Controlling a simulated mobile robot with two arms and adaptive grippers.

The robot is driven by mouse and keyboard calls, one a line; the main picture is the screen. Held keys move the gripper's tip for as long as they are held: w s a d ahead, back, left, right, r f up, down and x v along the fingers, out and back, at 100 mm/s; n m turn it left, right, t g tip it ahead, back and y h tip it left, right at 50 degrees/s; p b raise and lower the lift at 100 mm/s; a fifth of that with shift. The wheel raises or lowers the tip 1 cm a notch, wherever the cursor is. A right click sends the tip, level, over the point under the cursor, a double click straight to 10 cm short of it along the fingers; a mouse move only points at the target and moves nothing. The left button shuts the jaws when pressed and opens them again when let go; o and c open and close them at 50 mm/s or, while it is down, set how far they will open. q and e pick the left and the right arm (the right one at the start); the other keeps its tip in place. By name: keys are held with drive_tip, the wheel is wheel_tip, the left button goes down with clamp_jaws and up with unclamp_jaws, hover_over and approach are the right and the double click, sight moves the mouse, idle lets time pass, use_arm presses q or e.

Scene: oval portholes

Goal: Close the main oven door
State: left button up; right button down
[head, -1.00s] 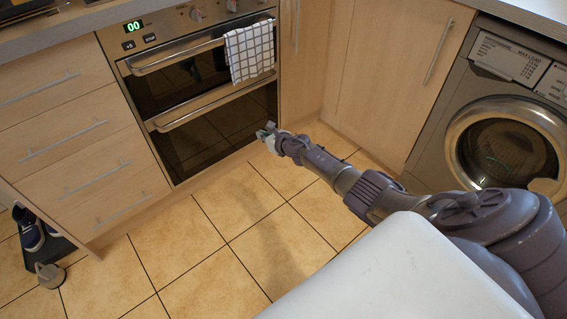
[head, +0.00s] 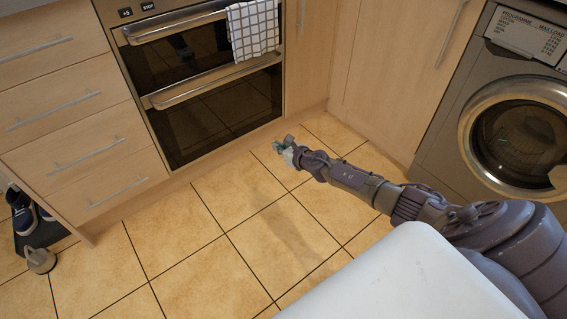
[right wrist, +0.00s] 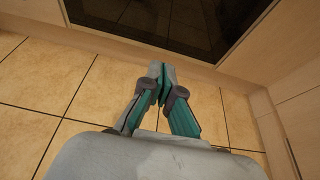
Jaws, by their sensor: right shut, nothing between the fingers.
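The built-in oven has two dark glass doors. The lower, main oven door (head: 215,118) sits flush in the cabinet front and looks closed, with a metal handle bar (head: 215,85) along its top. The upper door (head: 180,52) also looks closed. In the right wrist view the lower edge of the dark glass (right wrist: 190,25) shows at the top. My right gripper (head: 282,147) is shut and empty, low over the floor in front of the oven's right side, apart from the door. In the right wrist view its fingertips (right wrist: 162,66) meet. My left gripper is not in view.
A checked towel (head: 252,30) hangs on the upper door handle. Drawers (head: 75,110) stand left of the oven, a washing machine (head: 510,120) at the right. Shoes (head: 30,215) and a rounded object (head: 40,260) lie at left. The tiled floor (head: 190,250) before the oven is clear.

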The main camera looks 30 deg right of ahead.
drive_tip(key=shift+t, duration=0.7)
drive_tip(key=shift+s+d+f+b, duration=0.1)
drive_tip(key=shift+s+f+b, duration=0.3)
drive_tip(key=shift+f+b, duration=0.5)
drive_tip(key=shift+s+a+f+b, duration=0.1)
drive_tip(key=shift+s+f+b, duration=0.4)
drive_tip(key=shift+b, duration=0.7)
drive_tip(key=shift+s+d+f+b, duration=0.1)
drive_tip(key=shift+s+f+b, duration=0.2)
drive_tip(key=shift+f+b, duration=0.65)
drive_tip(key=shift+r, duration=0.2)
